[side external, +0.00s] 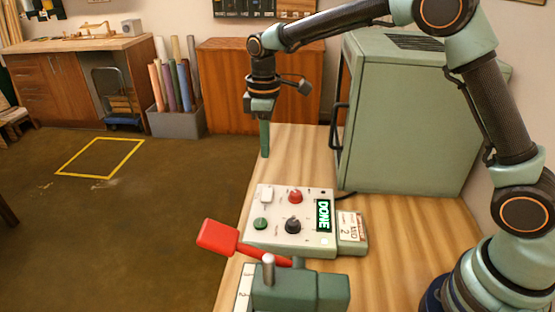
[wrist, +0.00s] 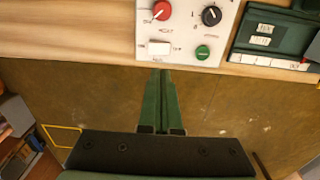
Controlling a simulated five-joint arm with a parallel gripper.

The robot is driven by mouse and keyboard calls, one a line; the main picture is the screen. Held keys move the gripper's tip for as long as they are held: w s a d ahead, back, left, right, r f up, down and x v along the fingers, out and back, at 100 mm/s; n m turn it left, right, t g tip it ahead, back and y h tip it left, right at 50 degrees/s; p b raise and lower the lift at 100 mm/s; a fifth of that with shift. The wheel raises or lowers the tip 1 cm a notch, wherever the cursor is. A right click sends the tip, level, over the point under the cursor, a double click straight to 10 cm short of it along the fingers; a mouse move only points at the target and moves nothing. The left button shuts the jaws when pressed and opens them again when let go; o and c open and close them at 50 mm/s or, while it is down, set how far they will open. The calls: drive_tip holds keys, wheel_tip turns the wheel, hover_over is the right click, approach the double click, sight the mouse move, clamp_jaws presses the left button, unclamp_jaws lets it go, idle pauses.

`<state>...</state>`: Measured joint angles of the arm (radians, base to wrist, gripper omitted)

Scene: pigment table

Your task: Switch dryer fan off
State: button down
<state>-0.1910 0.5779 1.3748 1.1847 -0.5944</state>
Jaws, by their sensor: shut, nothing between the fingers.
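The pale control box (side external: 275,240) lies on the wooden table, with a lit display (side external: 324,215) reading DONE. It carries a white rocker switch (side external: 266,195), a red knob (side external: 295,196), a green button (side external: 261,224) and a black knob (side external: 293,226). My gripper (side external: 264,153) is shut and empty, pointing down above the table, beyond the switch side of the box. In the wrist view the shut fingertips (wrist: 160,74) appear just below the white switch (wrist: 159,48); contact cannot be told. The small lettering is too blurred to read surely.
A green cabinet (side external: 400,120) with a dark door handle stands behind the box. A green device (side external: 300,288) with a red-paddled lever (side external: 217,237) stands in front. A card holder (side external: 352,229) adjoins the box. Bare tabletop (side external: 300,150) lies beyond it.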

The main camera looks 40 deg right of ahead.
wheel_tip(320, 180, up, 14)
drive_tip(key=s+a, duration=0.1)
drive_tip(key=shift+s+a, duration=0.2)
drive_tip(key=shift+f, duration=0.1)
drive_tip(key=s+d+r+m+t, duration=0.2)
drive_tip(key=s+d+m+t, duration=0.15)
drive_tip(key=s+d, duration=0.4)
drive_tip(key=s+d+f+m+t, duration=0.2)
drive_tip(key=s+f+m, duration=0.3)
drive_tip(key=s, duration=0.5)
wheel_tip(320, 180, down, 2)
drive_tip(key=shift+s+d, duration=0.4)
drive_tip(key=shift+d, duration=0.2)
drive_tip(key=shift+m, duration=0.25)
